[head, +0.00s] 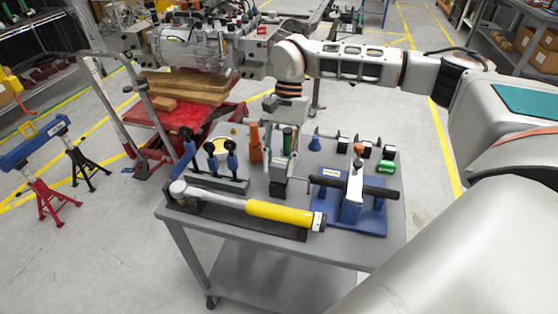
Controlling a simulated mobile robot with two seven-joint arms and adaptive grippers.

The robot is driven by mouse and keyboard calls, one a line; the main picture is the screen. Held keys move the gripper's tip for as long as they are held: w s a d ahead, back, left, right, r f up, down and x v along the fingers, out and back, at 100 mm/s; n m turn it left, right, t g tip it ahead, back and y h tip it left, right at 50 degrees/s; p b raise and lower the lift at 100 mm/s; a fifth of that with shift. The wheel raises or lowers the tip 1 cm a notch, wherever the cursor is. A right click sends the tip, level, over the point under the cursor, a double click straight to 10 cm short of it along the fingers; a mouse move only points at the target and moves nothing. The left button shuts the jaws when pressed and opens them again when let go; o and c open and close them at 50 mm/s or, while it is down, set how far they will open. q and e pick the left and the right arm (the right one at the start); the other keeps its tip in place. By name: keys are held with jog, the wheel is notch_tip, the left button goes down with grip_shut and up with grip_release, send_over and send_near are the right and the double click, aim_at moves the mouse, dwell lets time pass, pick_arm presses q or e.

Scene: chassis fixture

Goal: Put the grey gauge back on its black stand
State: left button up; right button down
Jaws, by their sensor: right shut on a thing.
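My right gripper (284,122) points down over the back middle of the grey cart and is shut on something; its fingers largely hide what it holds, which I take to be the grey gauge. A small black block with a grey top (279,187), likely the black stand, stands on the cart just below and in front of the gripper. I cannot tell whether the held thing touches this block. A green-topped item (288,138) shows by the fingers. My left gripper is not in view.
An orange tool (255,143) stands close left of the gripper. A yellow-handled wrench (270,210) lies along the cart's front. A blue fixture with a black bar (350,205) stands right. Blue-and-black tools (212,160) stand left. A green item (386,167) lies at the right edge.

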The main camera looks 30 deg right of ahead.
jog(key=shift+f, duration=0.55)
dwell(0.4)
jog(key=c, duration=1.4)
grip_release()
jog(key=shift+f, duration=0.1)
jog(key=shift+p+v, duration=0.7)
jog(key=shift+v, duration=0.55)
jog(key=shift+p+v, duration=2.05)
jog(key=shift+v, duration=0.25)
